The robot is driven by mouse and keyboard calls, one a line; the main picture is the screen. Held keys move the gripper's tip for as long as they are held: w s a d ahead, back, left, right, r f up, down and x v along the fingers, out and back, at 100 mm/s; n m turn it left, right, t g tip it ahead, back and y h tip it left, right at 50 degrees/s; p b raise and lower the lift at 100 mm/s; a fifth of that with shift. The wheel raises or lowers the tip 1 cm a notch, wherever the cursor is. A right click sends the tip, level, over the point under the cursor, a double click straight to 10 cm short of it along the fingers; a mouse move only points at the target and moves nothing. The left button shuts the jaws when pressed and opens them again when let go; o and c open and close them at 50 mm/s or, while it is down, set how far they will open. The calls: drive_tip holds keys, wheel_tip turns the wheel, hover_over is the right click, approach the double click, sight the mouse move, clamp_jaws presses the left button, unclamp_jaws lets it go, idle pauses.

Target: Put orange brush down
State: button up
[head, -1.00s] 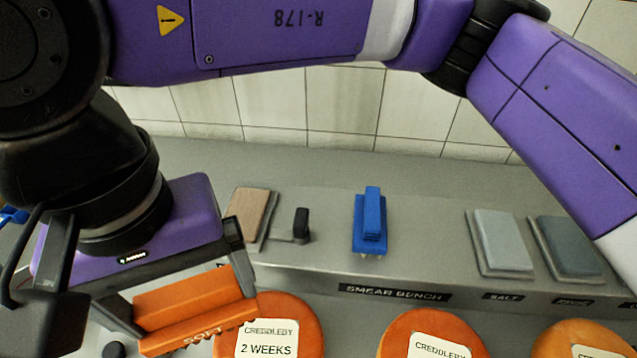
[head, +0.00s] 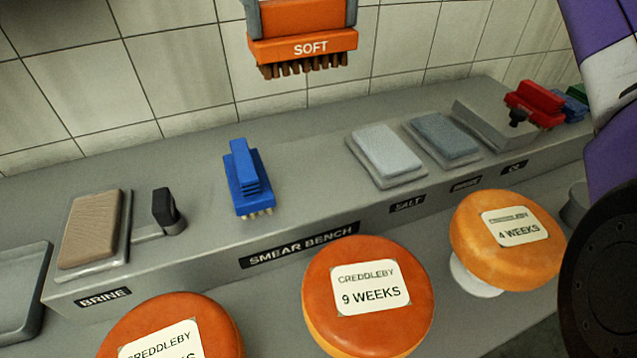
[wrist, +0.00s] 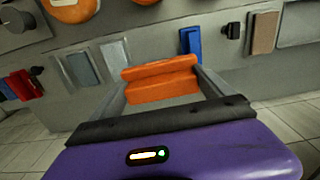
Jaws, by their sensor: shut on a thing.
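The orange brush (head: 302,42), marked SOFT, hangs in the air at the top of the head view, bristles down. My gripper (head: 302,14) is shut on its upper part, one finger on each side; most of the gripper is cut off by the top edge. In the wrist view my gripper (wrist: 160,92) holds the orange brush (wrist: 160,80) between its fingers. The brush appears above and behind the smear bench (head: 310,200), with tiled wall behind it in the picture.
A blue brush (head: 245,180) stands on the bench. A brown pad (head: 93,230) sits left, a grey-white pad (head: 386,152) and a dark grey pad (head: 443,136) right. A red brush (head: 535,100) is far right. Cheese wheels, including one marked 9 WEEKS (head: 368,325), line the front. Bench between blue brush and pale pad is bare.

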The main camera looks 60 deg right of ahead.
sight(323, 66)
drive_tip(key=shift+s+d+r, duration=0.1)
drive_tip(key=shift+s+d, duration=0.55)
drive_tip(key=shift+d, duration=0.2)
wheel_tip(323, 66, down, 20)
drive_tip(key=shift+d+r+b, duration=0.1)
drive_tip(key=shift+r+b, duration=0.05)
drive_tip(key=shift+b, duration=0.9)
drive_tip(key=shift+f+b, duration=0.2)
drive_tip(key=shift+b, duration=0.1)
drive_tip(key=o, duration=1.2)
drive_tip(key=shift+c, duration=0.2)
wheel_tip(323, 66, up, 12)
drive_tip(key=shift+r+p, duration=0.2)
drive_tip(key=shift+p, duration=0.5)
